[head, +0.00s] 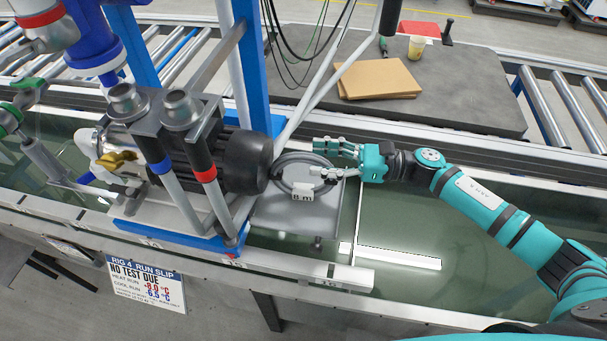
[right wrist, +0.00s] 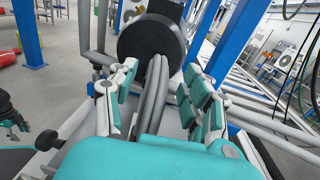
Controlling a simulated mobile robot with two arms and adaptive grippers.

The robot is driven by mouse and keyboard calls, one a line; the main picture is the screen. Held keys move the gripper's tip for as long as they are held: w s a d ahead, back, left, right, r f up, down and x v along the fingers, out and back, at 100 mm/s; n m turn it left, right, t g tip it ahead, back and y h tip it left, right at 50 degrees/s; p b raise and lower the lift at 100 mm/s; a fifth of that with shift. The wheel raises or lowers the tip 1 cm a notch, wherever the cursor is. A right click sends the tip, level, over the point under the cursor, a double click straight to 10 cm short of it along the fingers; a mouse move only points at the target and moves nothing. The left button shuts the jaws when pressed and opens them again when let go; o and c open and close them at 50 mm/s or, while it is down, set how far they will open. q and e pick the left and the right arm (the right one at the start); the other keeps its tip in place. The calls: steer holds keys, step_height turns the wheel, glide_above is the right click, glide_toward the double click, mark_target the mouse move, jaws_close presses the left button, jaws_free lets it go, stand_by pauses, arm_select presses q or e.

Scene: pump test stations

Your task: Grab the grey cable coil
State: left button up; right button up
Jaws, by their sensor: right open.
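The grey cable coil (head: 279,180) lies on a grey tray (head: 285,225) beside the black motor end of the pump, with a white block on its near side. My right gripper (head: 318,159) reaches in from the right, its fingers spread at the coil's right side. In the right wrist view, the coil's grey strands (right wrist: 158,92) run between the open fingers of my right gripper (right wrist: 163,75). I see no firm grip on the coil. A small teal and black part at the left edge of the right wrist view may be my left arm; its fingers are unclear.
The pump with its black motor (head: 246,160) stands close left of the coil, with grey hoses and blue posts around it. Behind is a dark table (head: 470,95) with a cardboard stack (head: 378,79). A white bar (head: 398,257) lies right of the tray.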

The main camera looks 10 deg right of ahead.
mark_target(313, 157)
steer(key=x, duration=0.1)
steer(key=p+x, duration=0.1)
steer(key=x, duration=0.1)
steer(key=shift+a+r, duration=0.25)
steer(key=shift+a, duration=0.15)
steer(key=shift+w+a+f, duration=0.1)
steer(key=shift+a, duration=0.05)
jaws_close()
